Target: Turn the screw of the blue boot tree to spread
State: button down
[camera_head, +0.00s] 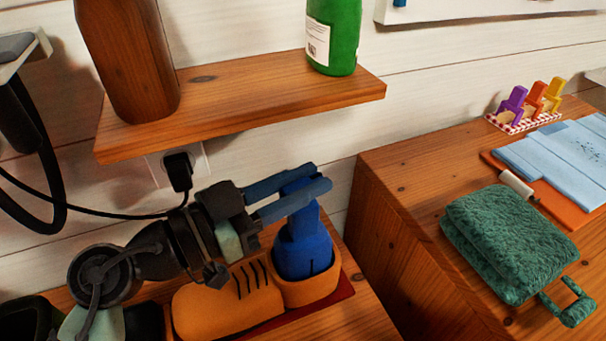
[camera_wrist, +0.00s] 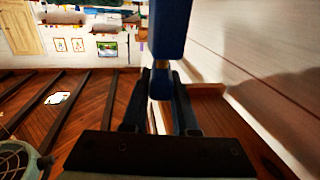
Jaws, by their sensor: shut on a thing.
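The blue boot tree (camera_head: 303,248) stands upright in the heel opening of an orange-brown shoe (camera_head: 225,303) with dark laces. My gripper (camera_head: 318,182) reaches in from the left, with its two blue-grey fingers at the top of the boot tree. In the wrist view my gripper (camera_wrist: 160,85) is shut on a small blue end piece, and a blue bar (camera_wrist: 172,35) runs up from it. This piece appears to be the boot tree's screw. The fingers hide most of it, and its thread cannot be made out.
A wooden shelf (camera_head: 240,98) with a brown wooden bottle (camera_head: 130,55) and a green bottle (camera_head: 334,35) hangs above my arm. A wooden cabinet (camera_head: 385,200) at right bears a folded green towel (camera_head: 510,240). A black plug and cable (camera_head: 180,170) are behind my arm.

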jog(key=shift+m+g+h+p, duration=0.8)
jog(key=shift+m+g+p, duration=0.15)
jog(key=shift+g, duration=0.45)
jog(key=shift+f, duration=0.1)
jog(key=c, duration=0.7)
grip_release()
jog(key=shift+a, duration=0.1)
jog(key=v, duration=1.3)
jog(key=shift+w+p, duration=0.1)
jog(key=shift+p, duration=0.3)
